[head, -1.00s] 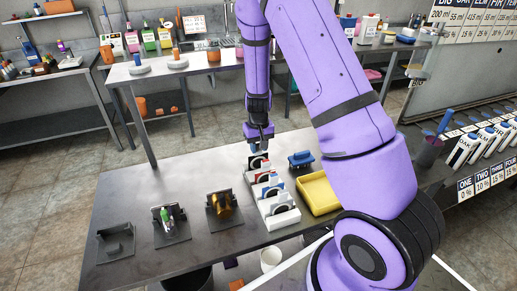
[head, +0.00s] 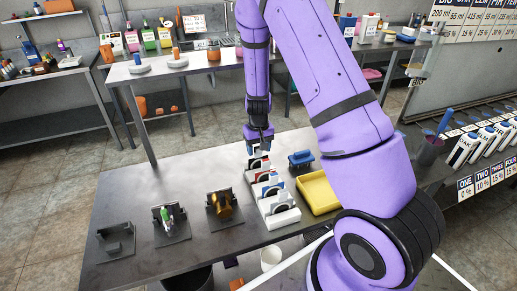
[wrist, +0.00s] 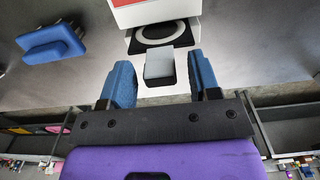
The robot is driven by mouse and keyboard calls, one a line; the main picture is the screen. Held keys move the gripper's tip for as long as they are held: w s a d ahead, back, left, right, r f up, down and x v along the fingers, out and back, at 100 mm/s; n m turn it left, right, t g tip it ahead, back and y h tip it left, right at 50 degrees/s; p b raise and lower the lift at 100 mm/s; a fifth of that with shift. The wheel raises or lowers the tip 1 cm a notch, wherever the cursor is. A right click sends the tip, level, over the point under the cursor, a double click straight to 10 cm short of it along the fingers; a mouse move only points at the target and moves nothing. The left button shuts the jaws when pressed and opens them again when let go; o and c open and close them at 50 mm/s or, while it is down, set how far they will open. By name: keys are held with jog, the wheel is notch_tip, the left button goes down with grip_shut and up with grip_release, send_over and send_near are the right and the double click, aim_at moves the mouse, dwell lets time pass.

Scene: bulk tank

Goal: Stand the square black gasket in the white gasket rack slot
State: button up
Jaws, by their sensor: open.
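The white gasket rack (head: 283,217) stands on the metal table, with several dark plates with pale round centres in its slots. My gripper (head: 258,151) is over its far end, fingers pointing down. In the wrist view my gripper (wrist: 161,68) has its two blue fingers apart, with a small grey block (wrist: 159,66) showing between them. A black gasket with a pale ring (wrist: 160,34) lies just beyond the fingertips, against a white and red part of the rack. It is not between the fingers. I cannot tell how fully it sits in a slot.
A blue-handled block (head: 301,158) and a yellow tray (head: 318,193) are right of the rack. Three dark fixtures stand to its left: an empty one (head: 116,243), one with a green-tipped part (head: 170,222) and one with a brown part (head: 222,206). The table's left rear is clear.

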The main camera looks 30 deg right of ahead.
notch_tip(320, 180, up, 12)
jog(key=s+a+r+n+t+y, duration=0.1)
jog(key=s+a+r, duration=0.3)
jog(key=r, duration=0.5)
jog(key=s+a+r+t, duration=0.1)
jog(key=s+r, duration=0.6)
jog(key=r, duration=0.2)
jog(key=s+a+r+t, duration=0.1)
jog(key=s+r, duration=0.1)
jog(key=s, duration=0.4)
jog(key=s+a+r+n+t, duration=0.1)
jog(key=s+r, duration=0.2)
jog(key=s, duration=0.3)
jog(key=s+r+t+h, duration=0.1)
jog(key=s+r, duration=0.2)
jog(key=s, duration=0.3)
jog(key=shift+s+a, duration=0.35)
jog(key=shift+a, duration=0.05)
jog(key=shift+r, duration=0.1)
